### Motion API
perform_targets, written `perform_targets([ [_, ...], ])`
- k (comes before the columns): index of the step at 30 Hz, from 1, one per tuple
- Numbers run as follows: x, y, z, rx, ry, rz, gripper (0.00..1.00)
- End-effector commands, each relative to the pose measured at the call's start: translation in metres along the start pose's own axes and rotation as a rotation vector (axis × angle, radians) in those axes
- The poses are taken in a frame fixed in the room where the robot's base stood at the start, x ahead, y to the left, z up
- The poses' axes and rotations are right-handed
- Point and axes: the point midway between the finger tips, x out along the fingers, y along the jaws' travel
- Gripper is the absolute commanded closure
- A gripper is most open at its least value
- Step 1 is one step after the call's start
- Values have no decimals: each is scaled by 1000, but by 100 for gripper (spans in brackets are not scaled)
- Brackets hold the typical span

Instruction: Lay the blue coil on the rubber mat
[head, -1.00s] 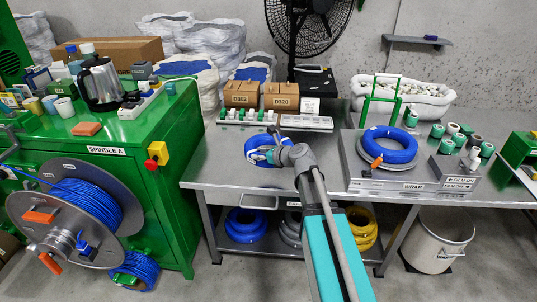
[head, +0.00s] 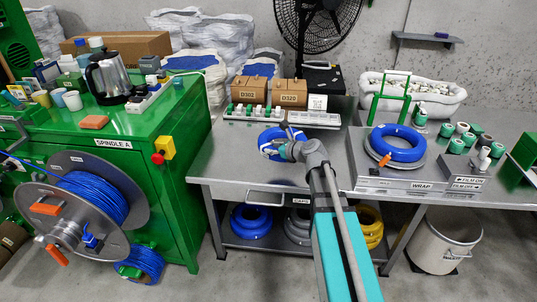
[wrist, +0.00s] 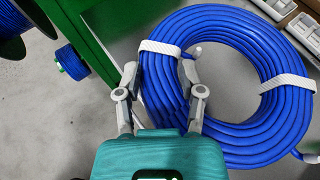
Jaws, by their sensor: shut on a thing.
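The blue coil (head: 269,139) is a ring of blue cable with white ties, at the left part of the steel table. It fills much of the wrist view (wrist: 235,148). My gripper (wrist: 160,78) is shut on the left side of the coil's ring, one finger outside and one in its hole, close to a white tie. In the head view my gripper (head: 287,149) partly covers the coil. I cannot tell whether the coil touches the table. I cannot make out a rubber mat in either view.
On the steel table (head: 235,165), a terminal strip (head: 252,113) and cartons (head: 250,91) stand behind the coil. Another blue coil (head: 400,155) sits on the wrap station at right. The green spindle cabinet (head: 172,188) stands left. Bare tabletop lies left of the coil.

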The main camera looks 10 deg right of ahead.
Motion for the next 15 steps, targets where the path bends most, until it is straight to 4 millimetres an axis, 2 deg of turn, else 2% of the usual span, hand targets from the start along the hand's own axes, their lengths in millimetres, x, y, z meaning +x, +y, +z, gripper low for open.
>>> perform_targets([
  [15, 80, -46, -14, -2, -1, 1, 100],
])
